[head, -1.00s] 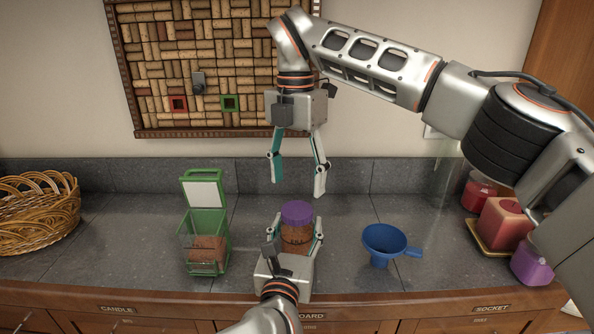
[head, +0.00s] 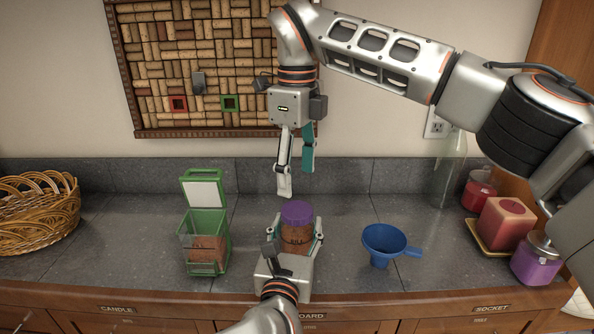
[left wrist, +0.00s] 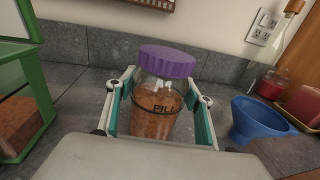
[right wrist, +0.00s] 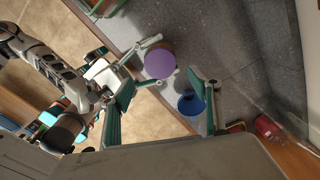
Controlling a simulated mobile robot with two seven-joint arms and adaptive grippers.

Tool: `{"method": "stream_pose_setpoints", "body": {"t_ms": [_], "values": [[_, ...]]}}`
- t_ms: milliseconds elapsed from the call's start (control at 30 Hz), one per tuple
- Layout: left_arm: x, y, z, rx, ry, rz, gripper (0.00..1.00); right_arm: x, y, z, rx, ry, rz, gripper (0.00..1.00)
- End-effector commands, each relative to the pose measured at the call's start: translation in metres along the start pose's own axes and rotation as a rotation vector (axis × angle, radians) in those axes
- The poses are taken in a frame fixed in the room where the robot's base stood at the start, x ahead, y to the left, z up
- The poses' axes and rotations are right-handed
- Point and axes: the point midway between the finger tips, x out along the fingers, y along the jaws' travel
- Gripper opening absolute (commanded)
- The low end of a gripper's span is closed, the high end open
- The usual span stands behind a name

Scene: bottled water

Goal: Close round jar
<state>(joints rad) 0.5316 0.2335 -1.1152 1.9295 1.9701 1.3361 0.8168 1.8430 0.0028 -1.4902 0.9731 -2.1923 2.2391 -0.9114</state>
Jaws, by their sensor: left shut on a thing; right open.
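The round jar (head: 297,236) stands on the grey counter, a clear jar with brown contents and the purple lid (head: 297,211) on its top. In the left wrist view the jar (left wrist: 155,112) sits between my left fingers, and its lid (left wrist: 167,60) looks slightly tilted. My left gripper (head: 295,238) is shut on the jar's body from the front. My right gripper (head: 296,180) is open and empty above the lid, pointing down. In the right wrist view the lid (right wrist: 160,64) shows between the open fingers. Whether the lid is tight cannot be told.
A green box with a raised lid (head: 205,238) stands left of the jar, and a blue funnel (head: 383,241) stands to the right. A wicker basket (head: 38,212) is at far left.

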Motion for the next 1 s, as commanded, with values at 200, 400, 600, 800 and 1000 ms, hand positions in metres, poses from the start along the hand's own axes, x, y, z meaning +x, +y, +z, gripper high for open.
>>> {"method": "stream_pose_setpoints", "body": {"t_ms": [200, 400, 600, 800, 1000], "values": [[0.000, 0.000, 0.000, 0.000, 0.000, 0.000, 0.00, -0.001, 0.000, 0.000, -0.070, -0.002, -0.002, 0.62], [0.000, 0.000, 0.000, 0.000, 0.000, 0.000, 0.00, -0.001, 0.000, 0.000, -0.069, -0.002, -0.002, 0.62], [0.000, 0.000, 0.000, 0.000, 0.000, 0.000, 0.00, 0.007, 0.000, 0.000, -0.069, -0.001, -0.001, 0.62], [0.000, 0.000, 0.000, 0.000, 0.000, 0.000, 0.00, 0.034, 0.001, 0.000, -0.069, -0.001, 0.002, 0.62], [0.000, 0.000, 0.000, 0.000, 0.000, 0.000, 0.00, 0.062, 0.000, 0.000, -0.068, -0.001, 0.001, 0.62]]}}
